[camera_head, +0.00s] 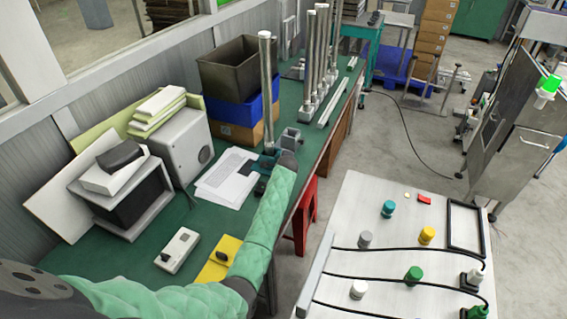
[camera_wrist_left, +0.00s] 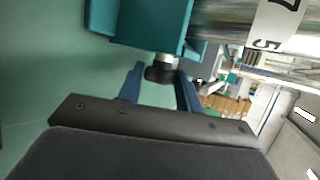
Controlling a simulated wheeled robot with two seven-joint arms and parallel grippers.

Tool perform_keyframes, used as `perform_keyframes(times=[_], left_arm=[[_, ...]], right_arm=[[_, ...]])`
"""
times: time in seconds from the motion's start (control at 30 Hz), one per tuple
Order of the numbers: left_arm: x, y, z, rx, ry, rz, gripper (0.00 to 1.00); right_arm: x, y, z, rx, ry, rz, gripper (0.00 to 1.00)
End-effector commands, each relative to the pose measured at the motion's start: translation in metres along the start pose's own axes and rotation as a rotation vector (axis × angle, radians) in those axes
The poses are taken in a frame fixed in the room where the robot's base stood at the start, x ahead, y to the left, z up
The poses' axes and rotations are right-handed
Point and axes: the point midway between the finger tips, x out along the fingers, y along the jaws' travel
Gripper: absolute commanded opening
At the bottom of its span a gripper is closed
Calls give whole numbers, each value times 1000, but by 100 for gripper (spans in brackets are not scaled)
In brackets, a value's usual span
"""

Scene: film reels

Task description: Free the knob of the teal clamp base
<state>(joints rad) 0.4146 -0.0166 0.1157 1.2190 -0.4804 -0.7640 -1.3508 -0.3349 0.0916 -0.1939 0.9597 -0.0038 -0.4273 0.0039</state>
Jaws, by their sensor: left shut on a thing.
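The teal clamp base (camera_wrist_left: 150,22) fills the top of the left wrist view. A short silver stem and a dark knob (camera_wrist_left: 159,74) stick out from it. The two fingers of my left gripper (camera_wrist_left: 160,72) sit on either side of the knob, shut on it. A metal post (camera_wrist_left: 225,20) with a number label lies beside the base in this view. In the head view the teal base (camera_head: 250,167) stands on the green bench at the foot of an upright metal post (camera_head: 266,95). My green-sleeved left arm partly hides it. My right gripper is out of view.
White papers (camera_head: 226,178) lie left of the base, and a small grey block (camera_head: 290,138) stands to its right. Several tall posts (camera_head: 318,60) and stacked bins (camera_head: 237,72) are farther back. A white table (camera_head: 385,255) with coloured knobs is at the right.

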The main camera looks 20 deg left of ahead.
Motion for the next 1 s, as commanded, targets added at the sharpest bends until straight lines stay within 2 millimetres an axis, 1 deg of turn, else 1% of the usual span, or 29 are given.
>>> perform_keyframes(times=[0.07, 0.1, 0.17, 0.2, 0.37, 0.57, 0.67, 0.9, 1.0], left_arm=[[0, 2, 0, 1, -1, 3, 12], [0, 2, 0, 1, -1, 3, 43], [0, 2, 0, 1, -1, 3, 54], [0, 2, 0, 1, -1, 3, 57], [0, 1, 0, 1, -1, 2, 57], [-3, 2, 0, 1, -1, 1, 57], [-11, 3, 0, 2, -2, 1, 57], [-44, 3, 0, 0, -1, 0, 57], [-57, 3, 0, 0, -2, 1, 57]], right_arm=[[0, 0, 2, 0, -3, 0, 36], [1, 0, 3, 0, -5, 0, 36], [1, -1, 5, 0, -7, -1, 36], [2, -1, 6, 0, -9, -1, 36], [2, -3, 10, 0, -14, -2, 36], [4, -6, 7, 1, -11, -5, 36], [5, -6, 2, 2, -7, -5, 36], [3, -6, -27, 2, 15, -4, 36], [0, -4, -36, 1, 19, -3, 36]])
